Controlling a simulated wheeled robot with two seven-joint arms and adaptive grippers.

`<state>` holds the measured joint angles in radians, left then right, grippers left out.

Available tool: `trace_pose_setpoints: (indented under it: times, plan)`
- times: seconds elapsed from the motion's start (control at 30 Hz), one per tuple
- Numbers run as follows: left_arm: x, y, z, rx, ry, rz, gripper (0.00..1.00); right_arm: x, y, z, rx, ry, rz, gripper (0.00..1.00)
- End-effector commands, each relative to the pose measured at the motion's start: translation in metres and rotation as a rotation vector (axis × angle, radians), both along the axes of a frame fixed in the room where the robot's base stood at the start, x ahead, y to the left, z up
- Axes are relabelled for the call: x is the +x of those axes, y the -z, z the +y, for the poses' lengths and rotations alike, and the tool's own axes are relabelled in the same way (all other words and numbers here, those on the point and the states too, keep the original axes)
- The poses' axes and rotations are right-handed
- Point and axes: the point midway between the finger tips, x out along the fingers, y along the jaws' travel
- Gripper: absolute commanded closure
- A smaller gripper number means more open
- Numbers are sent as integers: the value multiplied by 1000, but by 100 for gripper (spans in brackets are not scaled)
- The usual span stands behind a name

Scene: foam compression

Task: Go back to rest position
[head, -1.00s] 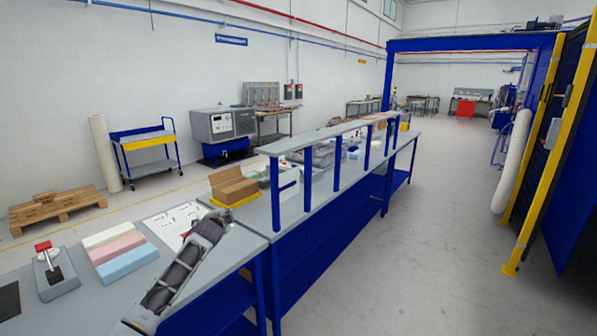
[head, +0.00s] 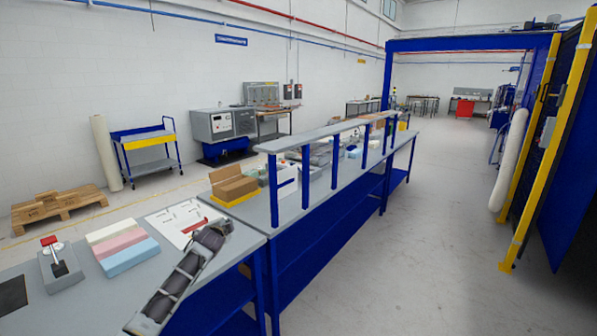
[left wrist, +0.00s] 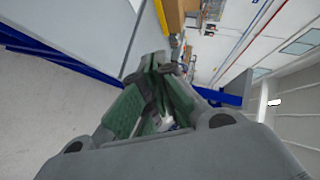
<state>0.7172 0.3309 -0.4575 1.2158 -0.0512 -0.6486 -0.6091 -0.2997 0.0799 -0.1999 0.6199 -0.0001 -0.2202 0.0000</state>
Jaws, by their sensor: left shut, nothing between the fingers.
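My left arm comes in low in the head view. Its gripper (head: 218,228) is over the front edge of the grey workbench (head: 20,258), apart from the objects on it. In the left wrist view the left gripper (left wrist: 165,68) has its fingers together with nothing between them. A white, a pink and a light blue foam block (head: 127,258) lie side by side on the bench, left of the gripper. A grey device with a red top (head: 60,268) stands further left. My right gripper is not in view.
A printed sheet (head: 180,215) lies behind the gripper. A cardboard box in a yellow tray (head: 232,185) stands beyond it. A raised shelf on blue posts (head: 305,180) runs along the bench. The floor (head: 420,250) to the right is clear.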

Motion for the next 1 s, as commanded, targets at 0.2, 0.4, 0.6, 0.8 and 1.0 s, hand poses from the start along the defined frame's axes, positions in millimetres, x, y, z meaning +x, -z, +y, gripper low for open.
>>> trace_pose_setpoints:
  times: [0.2, 0.4, 0.6, 0.8, 1.0]
  plan:
    - [-9, 43, 2, -36, -13, 45, 100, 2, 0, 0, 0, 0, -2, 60]
    - [-26, 102, 4, -88, -31, 106, 100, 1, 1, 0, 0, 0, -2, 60]
    - [-56, 183, 7, -159, -64, 190, 100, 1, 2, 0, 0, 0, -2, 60]
    - [-96, 262, 9, -229, -104, 275, 100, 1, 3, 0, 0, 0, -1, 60]
    - [-142, 336, 11, -293, -148, 358, 100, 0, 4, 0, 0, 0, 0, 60]
